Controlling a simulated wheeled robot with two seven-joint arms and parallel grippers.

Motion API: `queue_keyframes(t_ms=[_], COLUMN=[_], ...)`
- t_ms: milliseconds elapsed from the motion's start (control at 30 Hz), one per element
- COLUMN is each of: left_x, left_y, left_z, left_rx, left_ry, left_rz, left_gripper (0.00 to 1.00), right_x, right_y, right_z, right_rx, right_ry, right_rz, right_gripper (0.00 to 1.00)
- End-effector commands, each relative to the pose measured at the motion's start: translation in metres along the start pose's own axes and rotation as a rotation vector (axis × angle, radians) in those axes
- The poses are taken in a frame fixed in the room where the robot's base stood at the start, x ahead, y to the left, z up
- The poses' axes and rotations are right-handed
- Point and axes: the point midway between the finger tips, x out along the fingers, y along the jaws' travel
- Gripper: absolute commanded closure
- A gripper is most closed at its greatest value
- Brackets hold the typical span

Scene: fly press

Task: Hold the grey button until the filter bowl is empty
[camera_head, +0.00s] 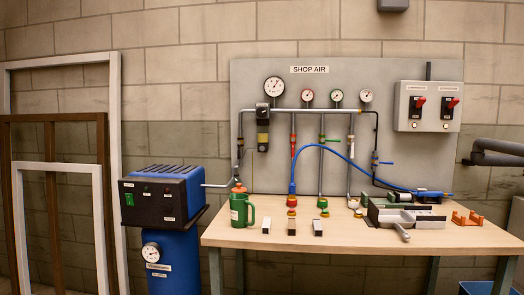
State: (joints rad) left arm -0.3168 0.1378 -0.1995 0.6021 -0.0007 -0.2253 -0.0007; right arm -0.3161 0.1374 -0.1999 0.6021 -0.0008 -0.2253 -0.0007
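The filter unit hangs on the grey "SHOP AIR" panel, left of centre, with a dark head (262,113). Its filter bowl (263,138) is below the head and shows a yellowish tint low down; the exact liquid level is too small to read. I cannot make out the grey button for certain at this size. Neither of my grippers is in view, and nothing is touching the filter bowl.
The wooden bench (350,241) stands below the panel (345,85), holding a green jug (239,207), several small fittings and a grey fixture (405,217). A blue hose (350,160) loops across the panel. The compressor (162,192) stands at left.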

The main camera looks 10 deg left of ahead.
Motion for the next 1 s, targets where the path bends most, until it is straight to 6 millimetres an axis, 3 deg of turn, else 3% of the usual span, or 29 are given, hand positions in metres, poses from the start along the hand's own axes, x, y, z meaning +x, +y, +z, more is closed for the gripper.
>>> queue_keyframes(t_ms=[133,400,1000], left_x=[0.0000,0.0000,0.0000], left_y=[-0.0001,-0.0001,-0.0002], left_z=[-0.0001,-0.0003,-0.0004], left_rx=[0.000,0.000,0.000], left_ry=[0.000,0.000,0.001], left_rz=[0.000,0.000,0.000], left_gripper=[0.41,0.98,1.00], right_x=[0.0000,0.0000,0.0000], right_y=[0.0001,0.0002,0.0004], right_z=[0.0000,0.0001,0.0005], right_rx=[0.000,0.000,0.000], right_ry=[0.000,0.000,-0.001], right_rz=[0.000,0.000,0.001], right_gripper=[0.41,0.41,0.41])
